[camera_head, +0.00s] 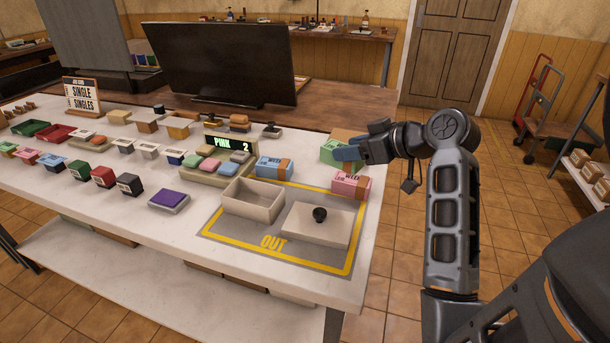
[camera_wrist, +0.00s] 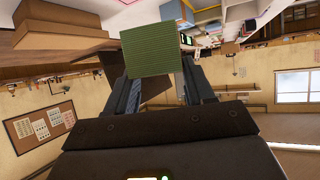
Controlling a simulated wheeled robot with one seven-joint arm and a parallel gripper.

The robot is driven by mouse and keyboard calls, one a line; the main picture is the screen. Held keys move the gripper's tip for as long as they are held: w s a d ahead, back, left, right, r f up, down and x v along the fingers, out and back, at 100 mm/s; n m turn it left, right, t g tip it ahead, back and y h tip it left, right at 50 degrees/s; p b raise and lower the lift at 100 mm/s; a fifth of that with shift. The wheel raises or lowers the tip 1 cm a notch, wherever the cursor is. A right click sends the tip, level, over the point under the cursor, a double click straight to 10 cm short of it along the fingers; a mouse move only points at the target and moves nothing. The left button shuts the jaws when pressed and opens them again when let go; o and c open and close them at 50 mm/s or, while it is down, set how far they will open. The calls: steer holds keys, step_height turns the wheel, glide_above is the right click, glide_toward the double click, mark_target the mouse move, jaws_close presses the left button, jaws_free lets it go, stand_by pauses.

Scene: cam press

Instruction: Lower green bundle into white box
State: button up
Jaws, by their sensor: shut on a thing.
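The green bundle (camera_head: 328,153) is at the back right of the table, behind the pink bundle. My gripper (camera_head: 350,154) reaches it from the right and is shut on it. In the wrist view the green bundle (camera_wrist: 160,48) sits between the two fingers (camera_wrist: 160,82), its ridged end facing the camera. I cannot tell whether it touches the table. The white box (camera_head: 252,202) stands open and looks empty inside the yellow OUT outline, to the left of and nearer than my gripper. Its lid (camera_head: 316,226), with a black knob, lies to its right.
A pink banded bundle (camera_head: 351,187) lies just in front of my gripper. A blue banded bundle (camera_head: 272,167) lies behind the box. A tray of coloured blocks (camera_head: 214,166) and a sign reading PINK 2 (camera_head: 230,143) stand to the left. A dark monitor (camera_head: 222,65) stands behind.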

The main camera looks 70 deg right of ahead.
mark_target(342, 168)
steer(key=x, duration=1)
steer(key=shift+a+f+p, duration=0.15)
steer(key=shift+a+p, duration=0.2)
steer(key=shift+w+f+p, duration=0.1)
steer(key=shift+f+p, duration=0.3)
steer(key=shift+f, duration=1.45)
steer(key=shift+f, duration=0.2)
steer(key=o, duration=1.1)
steer(key=b+v, duration=0.1)
steer(key=v, duration=0.7)
steer(key=shift+f+b, duration=0.1)
steer(key=shift+b, duration=0.3)
